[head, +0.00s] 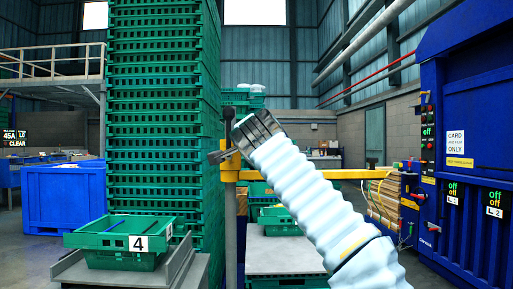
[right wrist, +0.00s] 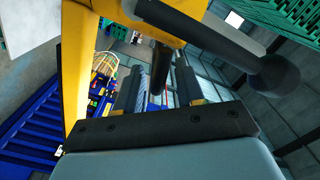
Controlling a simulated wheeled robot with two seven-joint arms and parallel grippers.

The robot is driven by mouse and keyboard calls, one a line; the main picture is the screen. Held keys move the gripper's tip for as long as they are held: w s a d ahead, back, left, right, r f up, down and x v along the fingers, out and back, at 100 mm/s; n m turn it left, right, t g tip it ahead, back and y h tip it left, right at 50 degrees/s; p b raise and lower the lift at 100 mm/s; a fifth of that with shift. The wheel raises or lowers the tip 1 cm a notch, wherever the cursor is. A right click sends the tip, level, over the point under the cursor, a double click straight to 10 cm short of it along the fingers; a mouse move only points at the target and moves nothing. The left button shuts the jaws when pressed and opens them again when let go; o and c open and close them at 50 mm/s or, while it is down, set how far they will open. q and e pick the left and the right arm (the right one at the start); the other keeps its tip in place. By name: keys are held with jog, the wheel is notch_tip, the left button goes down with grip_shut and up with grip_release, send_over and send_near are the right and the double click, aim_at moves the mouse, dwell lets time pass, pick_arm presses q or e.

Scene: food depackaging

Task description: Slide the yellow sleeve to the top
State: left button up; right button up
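In the right wrist view the yellow piece (right wrist: 185,17) fills the top. A black rod (right wrist: 159,70) hangs from it between the two spread fingers of my right gripper (right wrist: 158,85). I see gaps beside the rod. A black ball-ended lever (right wrist: 272,74) is at right. My left gripper is out of view.
A yellow horizontal bar (head: 340,174) runs right from the post. A tall stack of green crates (head: 163,100) stands left, with a green crate marked 4 (head: 110,240) in front. A grey table (head: 285,254) is behind the post. A blue machine (head: 470,130) stands at right.

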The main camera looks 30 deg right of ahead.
jog(key=b+v, duration=0.4)
jog(key=v, duration=0.7)
jog(key=shift+b, duration=0.3)
jog(key=shift+f, duration=0.1)
